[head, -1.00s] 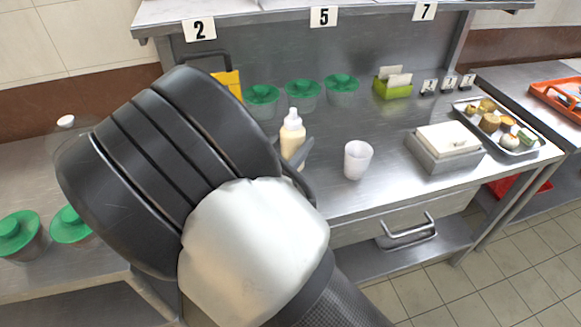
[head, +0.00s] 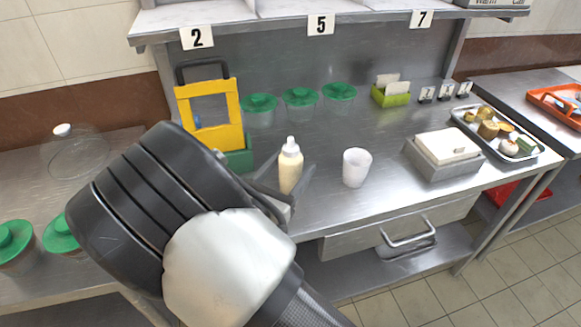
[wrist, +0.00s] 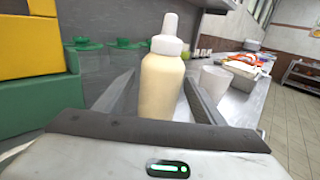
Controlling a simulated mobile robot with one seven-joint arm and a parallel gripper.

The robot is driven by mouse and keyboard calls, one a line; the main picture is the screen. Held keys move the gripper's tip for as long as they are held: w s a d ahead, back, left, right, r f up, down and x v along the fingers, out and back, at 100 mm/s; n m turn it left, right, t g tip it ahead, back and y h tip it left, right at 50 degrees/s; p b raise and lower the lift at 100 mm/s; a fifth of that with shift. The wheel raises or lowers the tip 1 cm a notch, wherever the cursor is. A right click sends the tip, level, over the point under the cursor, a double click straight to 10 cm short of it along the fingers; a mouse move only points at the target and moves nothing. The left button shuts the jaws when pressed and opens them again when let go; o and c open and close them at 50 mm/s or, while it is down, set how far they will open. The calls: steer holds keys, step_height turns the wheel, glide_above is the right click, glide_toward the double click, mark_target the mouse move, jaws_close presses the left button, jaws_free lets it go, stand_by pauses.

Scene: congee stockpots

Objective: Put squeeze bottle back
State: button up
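The squeeze bottle (head: 290,170) is cream-coloured with a white nozzle cap. It is upright over the steel counter, left of the white cup. Its base is partly hidden by my gripper, so contact with the counter is hard to see. My gripper (head: 286,176) reaches in from the lower left, with its fingers on either side of the bottle. In the wrist view the bottle (wrist: 162,85) is between the spread fingers of my gripper (wrist: 160,90). A gap shows on the left side of the bottle, and the right finger is close beside it.
A white cup (head: 356,168) stands right of the bottle. A yellow frame (head: 211,112) on a green base stands behind my arm. Several green-lidded tubs (head: 300,97) line the back. A grey box (head: 444,158) and a food tray (head: 495,134) are further right. Counter between bottle and tubs is clear.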

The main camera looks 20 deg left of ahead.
steer(key=shift+r, duration=0.25)
steer(key=s, duration=0.4)
steer(key=s+p, duration=0.1)
steer(key=s, duration=0.3)
steer(key=s+a, duration=0.1)
steer(key=s, duration=0.3)
steer(key=shift+p, duration=0.3)
steer(key=w+d+r+m+g+h, duration=0.2)
steer(key=d+r+m+g, duration=0.15)
steer(key=d+m, duration=0.4)
steer(key=w+d+r+m+g+h, duration=0.1)
steer(key=d+r+m+g+h, duration=0.25)
steer(key=d, duration=0.75)
steer(key=w+d+r+m+g+h, duration=0.1)
steer(key=w+d+m+g+h, duration=0.1)
steer(key=d+m+g, duration=0.6)
steer(key=s+d+r+m+t+y, duration=0.2)
steer(key=s+d+r+m+y, duration=0.7)
steer(key=m, duration=0.7)
steer(key=s+d+r, duration=0.1)
steer(key=d, duration=0.2)
steer(key=shift+s+t, duration=0.15)
steer(key=shift+t, duration=0.15)
